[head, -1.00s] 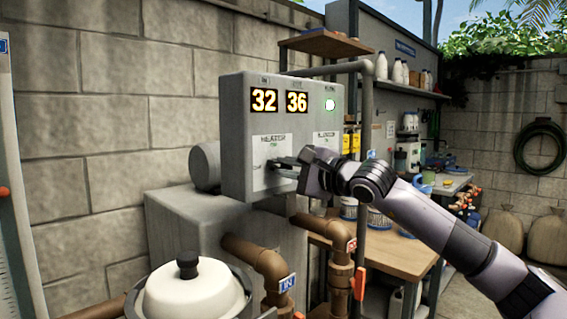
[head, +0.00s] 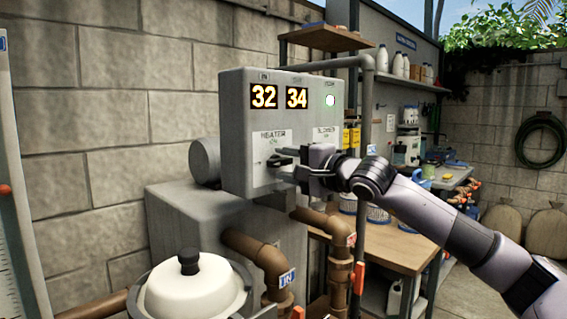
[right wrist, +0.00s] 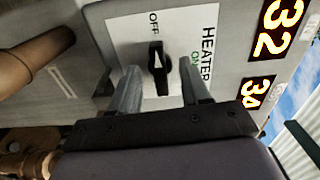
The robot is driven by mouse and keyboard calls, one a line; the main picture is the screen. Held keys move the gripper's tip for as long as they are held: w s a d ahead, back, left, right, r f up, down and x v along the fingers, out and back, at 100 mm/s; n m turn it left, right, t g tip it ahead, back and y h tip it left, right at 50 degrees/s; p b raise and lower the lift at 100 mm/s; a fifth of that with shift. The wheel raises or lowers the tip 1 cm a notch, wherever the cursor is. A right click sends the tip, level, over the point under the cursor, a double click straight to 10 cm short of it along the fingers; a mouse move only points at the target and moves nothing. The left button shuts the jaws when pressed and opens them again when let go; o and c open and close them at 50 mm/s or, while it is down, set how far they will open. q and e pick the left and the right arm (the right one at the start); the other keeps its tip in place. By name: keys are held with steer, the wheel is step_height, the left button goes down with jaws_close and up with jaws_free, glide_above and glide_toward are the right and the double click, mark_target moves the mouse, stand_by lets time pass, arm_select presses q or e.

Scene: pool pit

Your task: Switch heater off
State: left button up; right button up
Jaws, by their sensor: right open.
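The grey heater control box (head: 235,120) has a white HEATER label and displays 32 and 34. In the right wrist view, the black heater knob (right wrist: 160,68) sits on the HEATER plate (right wrist: 185,30). Its long bar lies upright in that picture, with one end toward the OFF mark; the green ON mark is to its right. My right gripper (head: 278,160) is at the heater plate, hiding much of the knob in the head view. In the right wrist view my right gripper (right wrist: 160,70) is open, one finger on each side of the knob, with gaps visible. My left gripper is not in view.
A BLOWER label (head: 326,135) is right of the heater plate, partly behind my gripper. Brown pipes (head: 260,262) and a white-lidded filter (head: 194,292) stand below. A wooden bench (head: 385,247) is behind my right arm. A green-white light (head: 330,100) shows on the box.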

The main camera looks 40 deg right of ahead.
steer(key=shift+s+f+b, duration=0.25)
steer(key=shift+b, duration=0.25)
arm_select(q)
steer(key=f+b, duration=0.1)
steer(key=b, duration=0.1)
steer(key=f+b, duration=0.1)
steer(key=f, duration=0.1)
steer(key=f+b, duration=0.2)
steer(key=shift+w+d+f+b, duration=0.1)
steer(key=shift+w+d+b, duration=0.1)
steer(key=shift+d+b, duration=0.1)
arm_select(e)
steer(key=s, duration=0.6)
steer(key=shift+s+d+r, duration=0.25)
steer(key=shift+d, duration=0.05)
